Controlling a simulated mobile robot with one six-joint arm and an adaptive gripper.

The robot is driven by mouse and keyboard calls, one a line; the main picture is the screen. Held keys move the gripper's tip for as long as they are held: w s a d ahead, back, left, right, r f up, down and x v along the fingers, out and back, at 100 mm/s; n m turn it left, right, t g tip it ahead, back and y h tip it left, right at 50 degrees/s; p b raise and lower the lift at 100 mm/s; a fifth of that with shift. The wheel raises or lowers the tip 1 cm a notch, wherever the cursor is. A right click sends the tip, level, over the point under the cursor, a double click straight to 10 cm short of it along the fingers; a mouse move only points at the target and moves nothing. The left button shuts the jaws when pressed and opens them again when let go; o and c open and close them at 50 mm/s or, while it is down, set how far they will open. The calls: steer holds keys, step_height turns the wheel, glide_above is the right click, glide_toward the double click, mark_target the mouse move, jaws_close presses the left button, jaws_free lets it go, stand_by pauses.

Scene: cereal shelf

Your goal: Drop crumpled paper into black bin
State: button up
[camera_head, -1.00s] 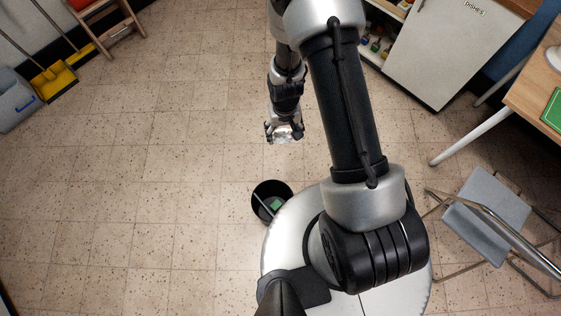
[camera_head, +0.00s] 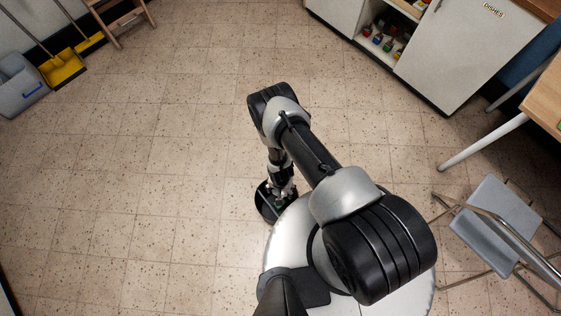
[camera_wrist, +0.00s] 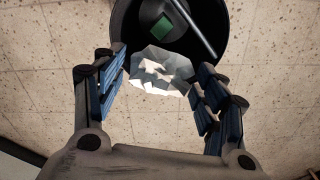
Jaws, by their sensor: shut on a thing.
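The crumpled paper (camera_wrist: 160,72) is a pale grey-white faceted ball between the blue-padded fingers of my gripper (camera_wrist: 162,82) in the wrist view. The gripper is shut on it. The black bin (camera_wrist: 122,30) is round and open, and lies behind the paper at the top of the wrist view. A green item and a pale stick show inside it. In the head view my gripper (camera_head: 280,192) is over the black bin (camera_head: 263,207), and the paper cannot be made out there. The arm hides part of the bin.
A grey folding chair (camera_head: 489,216) stands at the right, near a wooden table (camera_head: 543,100). White cabinets (camera_head: 455,50) line the back right. A grey bucket (camera_head: 21,84) and yellow dustpan (camera_head: 62,68) are at the far left. The tiled floor on the left is clear.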

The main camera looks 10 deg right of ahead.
step_height(320, 180, down, 6)
steer(key=b, duration=0.4)
steer(key=shift+r, duration=0.2)
steer(key=o, duration=0.8)
steer(key=shift+r, duration=0.1)
step_height(320, 180, up, 12)
steer(key=shift+f, duration=0.1)
stand_by(0.4)
